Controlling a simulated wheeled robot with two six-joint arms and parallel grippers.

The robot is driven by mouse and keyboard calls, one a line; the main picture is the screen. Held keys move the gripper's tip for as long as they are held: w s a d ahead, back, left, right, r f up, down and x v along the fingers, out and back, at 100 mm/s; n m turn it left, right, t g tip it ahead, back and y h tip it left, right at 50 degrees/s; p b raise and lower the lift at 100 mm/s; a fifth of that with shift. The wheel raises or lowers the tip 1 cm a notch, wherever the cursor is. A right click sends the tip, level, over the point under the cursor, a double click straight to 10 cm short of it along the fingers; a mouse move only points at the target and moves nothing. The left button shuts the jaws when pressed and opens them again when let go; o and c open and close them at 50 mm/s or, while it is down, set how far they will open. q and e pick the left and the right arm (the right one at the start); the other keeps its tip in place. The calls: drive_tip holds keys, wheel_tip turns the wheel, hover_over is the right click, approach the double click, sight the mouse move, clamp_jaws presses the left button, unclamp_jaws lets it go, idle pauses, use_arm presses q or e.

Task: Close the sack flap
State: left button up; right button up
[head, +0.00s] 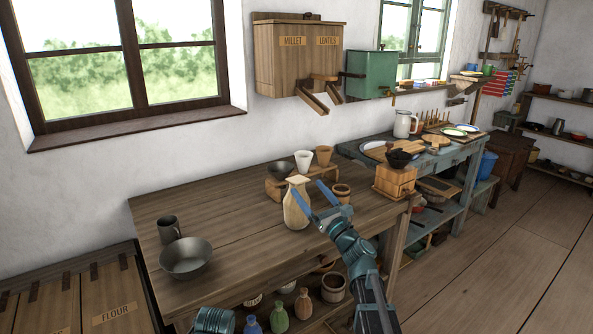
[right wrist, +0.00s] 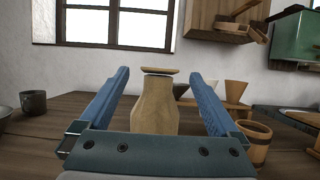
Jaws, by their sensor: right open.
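A tan sack (head: 296,210) stands upright near the middle of the wooden table, narrowing to a neck. Its flat, pale flap (head: 298,180) lies roughly level across the top. In the right wrist view the sack (right wrist: 155,108) stands between the fingers, with the flap (right wrist: 160,71) as a thin slab over the neck. I cannot tell whether the flap is fully shut. My right gripper (head: 307,186) is open, one blue finger to each side of the sack as seen from the wrist, holding nothing. My left gripper is out of view.
The wooden table (head: 225,222) carries a grey bowl (head: 186,258) and dark mug (head: 169,229) at left. A low rack with cups (head: 304,160) stands behind the sack. A wooden cup (head: 341,193) and wooden box (head: 394,179) are at right. The table's middle left is clear.

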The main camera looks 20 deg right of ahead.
sight(302, 181)
drive_tip(key=p+x, duration=0.2)
drive_tip(key=x, duration=0.5)
drive_tip(key=shift+w, duration=0.1)
